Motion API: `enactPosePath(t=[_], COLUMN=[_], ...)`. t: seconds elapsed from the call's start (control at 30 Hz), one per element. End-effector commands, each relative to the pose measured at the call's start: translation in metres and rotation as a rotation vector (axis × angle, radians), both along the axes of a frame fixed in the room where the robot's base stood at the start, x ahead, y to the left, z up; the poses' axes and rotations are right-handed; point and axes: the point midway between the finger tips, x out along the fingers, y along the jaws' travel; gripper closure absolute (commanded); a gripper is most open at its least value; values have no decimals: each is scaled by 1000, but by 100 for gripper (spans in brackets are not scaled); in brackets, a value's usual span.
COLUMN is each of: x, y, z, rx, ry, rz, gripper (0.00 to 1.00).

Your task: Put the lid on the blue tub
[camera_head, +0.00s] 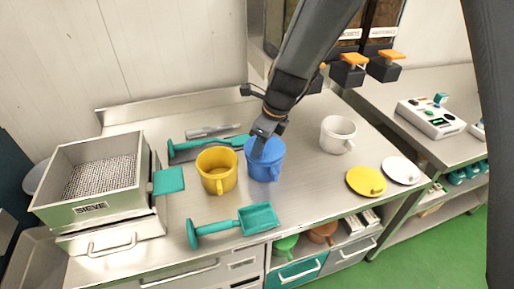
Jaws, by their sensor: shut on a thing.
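The blue tub (265,172) stands upright on the steel worktop, right of the yellow tub. My gripper (260,149) points down at the top of the blue tub and is shut on what looks like a blue lid (272,147). The lid is at the tub's mouth; my gripper partly hides it, and I cannot tell whether it sits flush on the rim. A yellow lid (366,181) and a white lid (402,170) lie flat at the right front of the worktop.
The yellow tub (216,172) stands close at left, the white tub (338,135) at right. A teal scoop (258,218) lies in front; other tools (208,145) lie behind. A sieve box (92,183) stands at left. The worktop (315,185) is clear right of the blue tub.

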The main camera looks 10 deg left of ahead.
Motion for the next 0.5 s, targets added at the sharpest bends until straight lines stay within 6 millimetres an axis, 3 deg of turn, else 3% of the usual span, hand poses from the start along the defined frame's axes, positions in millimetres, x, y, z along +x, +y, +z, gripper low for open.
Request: enactPosePath(t=[0.2,0.23,0.33,0.5], x=[0,0,0,0], y=[0,0,0,0], z=[0,0,0,0], rx=[0,0,0,0], ry=[0,0,0,0], rz=[0,0,0,0], gripper=[100,86,70,70])
